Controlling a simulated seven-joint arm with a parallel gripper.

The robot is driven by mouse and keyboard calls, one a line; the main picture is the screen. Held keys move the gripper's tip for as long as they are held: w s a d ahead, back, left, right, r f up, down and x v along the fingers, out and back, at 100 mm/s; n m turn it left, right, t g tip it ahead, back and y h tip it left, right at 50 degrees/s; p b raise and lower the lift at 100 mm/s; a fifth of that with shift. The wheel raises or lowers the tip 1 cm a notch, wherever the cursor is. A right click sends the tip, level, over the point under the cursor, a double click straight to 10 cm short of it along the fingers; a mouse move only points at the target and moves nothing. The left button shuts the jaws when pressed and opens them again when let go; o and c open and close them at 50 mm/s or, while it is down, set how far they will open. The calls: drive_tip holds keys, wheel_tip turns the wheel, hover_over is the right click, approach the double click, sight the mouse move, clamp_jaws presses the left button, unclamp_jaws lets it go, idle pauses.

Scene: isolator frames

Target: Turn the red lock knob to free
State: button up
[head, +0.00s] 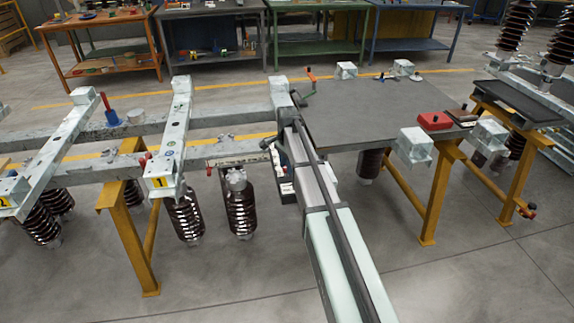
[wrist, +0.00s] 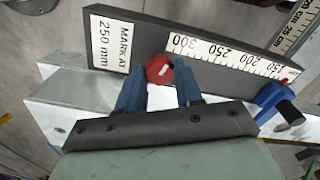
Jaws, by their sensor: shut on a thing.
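The red lock knob (wrist: 158,68) shows in the wrist view as a small round red head with a pale mark on its face. It sits at the dark edge of a scale bar. My gripper (wrist: 160,85) has its two blue fingers on either side of the knob and is shut on it. The fingers hide the knob's lower sides. In the head view my arm reaches to the steel frame at the middle, and the knob is hidden there.
The dark scale bar (wrist: 215,42) bears a "MARK AT 250 mm" label (wrist: 110,40). A blue clamp with a black handle (wrist: 285,105) is close at right. A grey table (head: 385,105) holds a red box (head: 434,121). Ribbed insulators (head: 185,215) hang below the frame.

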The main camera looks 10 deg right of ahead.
drive_tip(key=n, duration=0.5)
drive_tip(key=shift+n, duration=0.3)
drive_tip(key=n, duration=0.5)
drive_tip(key=shift+n, duration=0.3)
drive_tip(key=n, duration=0.5)
drive_tip(key=shift+w+n, duration=0.1)
drive_tip(key=shift+n, duration=2.2)
drive_tip(key=o, duration=1)
drive_tip(key=shift+o, duration=0.2)
drive_tip(key=shift+r, duration=0.1)
wheel_tip(320, 180, up, 14)
